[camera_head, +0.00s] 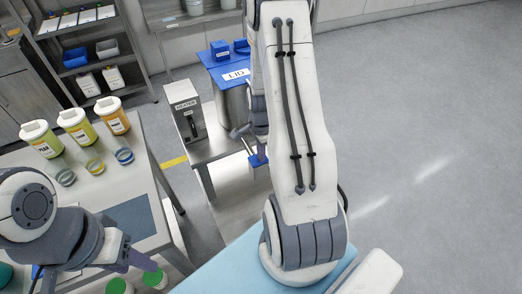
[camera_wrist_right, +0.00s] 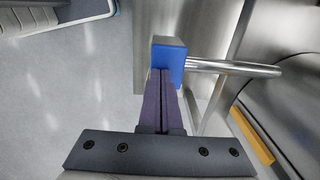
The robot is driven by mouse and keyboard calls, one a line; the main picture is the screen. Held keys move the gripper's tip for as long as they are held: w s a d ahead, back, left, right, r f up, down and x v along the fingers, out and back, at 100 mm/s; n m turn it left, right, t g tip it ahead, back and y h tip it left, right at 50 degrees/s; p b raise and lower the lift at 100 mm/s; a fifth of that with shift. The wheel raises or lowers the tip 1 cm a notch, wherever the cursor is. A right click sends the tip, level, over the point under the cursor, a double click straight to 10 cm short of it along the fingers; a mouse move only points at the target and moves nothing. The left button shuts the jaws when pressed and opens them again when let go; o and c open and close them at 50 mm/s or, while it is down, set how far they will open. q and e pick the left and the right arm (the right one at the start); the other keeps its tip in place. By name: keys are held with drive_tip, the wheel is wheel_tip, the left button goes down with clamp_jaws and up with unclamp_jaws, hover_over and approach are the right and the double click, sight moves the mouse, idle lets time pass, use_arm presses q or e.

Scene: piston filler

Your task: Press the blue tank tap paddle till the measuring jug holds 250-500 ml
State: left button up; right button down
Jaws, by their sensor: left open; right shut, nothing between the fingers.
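The steel tank (camera_head: 235,100) with a blue lid marked LID stands at the back middle of the head view, partly behind my right arm. The blue tap paddle (camera_head: 258,160) shows low beside that arm. In the right wrist view the paddle (camera_wrist_right: 169,60) is a blue block on a steel rod. My right gripper (camera_wrist_right: 160,76) is shut and empty, its fingertips at the paddle's near lower edge; whether they touch I cannot tell. My left gripper (camera_head: 146,268) is open and empty at lower left, far from the tank. I cannot make out the measuring jug in either view.
A grey heater box (camera_head: 185,108) stands left of the tank on a steel stand (camera_head: 214,150). Several labelled jars, such as the pear jar (camera_head: 41,138), stand on the left table. A shelf rack (camera_head: 85,50) is behind. The floor at right is clear.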

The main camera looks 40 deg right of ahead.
drive_tip(key=shift+s+a+f, duration=0.15)
drive_tip(key=shift+s+f, duration=0.05)
drive_tip(key=shift+s, duration=0.05)
wheel_tip(320, 180, up, 5)
drive_tip(key=p, duration=0.4)
drive_tip(key=shift+w, duration=0.1)
wheel_tip(320, 180, up, 9)
drive_tip(key=b, duration=0.1)
drive_tip(key=shift+w+r, duration=0.15)
drive_tip(key=shift+r, duration=0.05)
